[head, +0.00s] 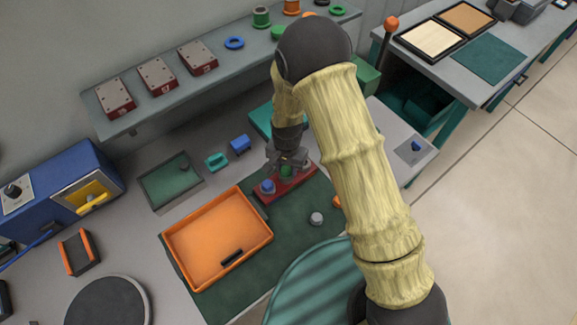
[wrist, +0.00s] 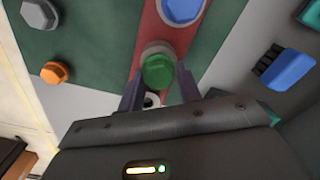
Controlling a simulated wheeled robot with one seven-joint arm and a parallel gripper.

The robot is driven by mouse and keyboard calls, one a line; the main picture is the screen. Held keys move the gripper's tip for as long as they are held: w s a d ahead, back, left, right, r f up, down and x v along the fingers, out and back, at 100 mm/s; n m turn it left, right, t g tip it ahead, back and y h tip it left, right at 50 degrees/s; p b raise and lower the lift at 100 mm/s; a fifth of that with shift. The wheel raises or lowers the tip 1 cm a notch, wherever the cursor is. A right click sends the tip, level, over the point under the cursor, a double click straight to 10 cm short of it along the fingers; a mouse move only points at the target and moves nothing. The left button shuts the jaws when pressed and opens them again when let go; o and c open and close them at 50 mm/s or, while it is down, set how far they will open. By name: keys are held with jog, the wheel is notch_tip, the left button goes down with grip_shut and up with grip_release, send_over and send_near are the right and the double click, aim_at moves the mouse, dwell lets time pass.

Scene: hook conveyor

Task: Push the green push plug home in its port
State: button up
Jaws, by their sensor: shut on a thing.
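The green push plug (wrist: 159,72) is between the two fingers of my gripper (wrist: 158,88) in the wrist view, over a red block on the bench. In the head view the green plug (head: 286,171) shows just below my gripper (head: 287,162). My gripper is shut on the plug. A pale ring shows around the plug; how deep the plug sits in its port cannot be told. The red block (head: 296,187) also carries a blue plug (head: 267,187) at its near left end. A dark hole with a pale rim (wrist: 152,100) is partly hidden by the gripper.
An orange tray (head: 218,238) lies left of the red block on a dark green mat. A grey knob (head: 316,218) stands on the mat to the right, with an orange piece (head: 337,202) beside it. Blue (head: 240,144) and teal (head: 217,161) connectors lie behind. A shelf (head: 120,122) runs along the wall.

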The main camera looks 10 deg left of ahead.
aim_at(288, 167)
jog(key=shift+f, duration=0.15)
jog(key=o, duration=1)
jog(key=shift+o, duration=0.2)
notch_tip(288, 167, up, 18)
jog(key=b, duration=0.3)
jog(key=shift+f+b, duration=0.25)
jog(key=shift+b, duration=0.15)
jog(key=shift+d, duration=0.1)
jog(key=s+d+r+n+t, duration=0.1)
jog(key=s+d, duration=0.3)
jog(key=d, duration=0.9)
jog(key=s+d+r+n+t, duration=0.1)
jog(key=s+d, duration=0.3)
jog(key=d, duration=0.8)
jog(key=shift+d+r+t, duration=0.2)
jog(key=shift+d+t, duration=0.1)
jog(key=shift+d, duration=0.1)
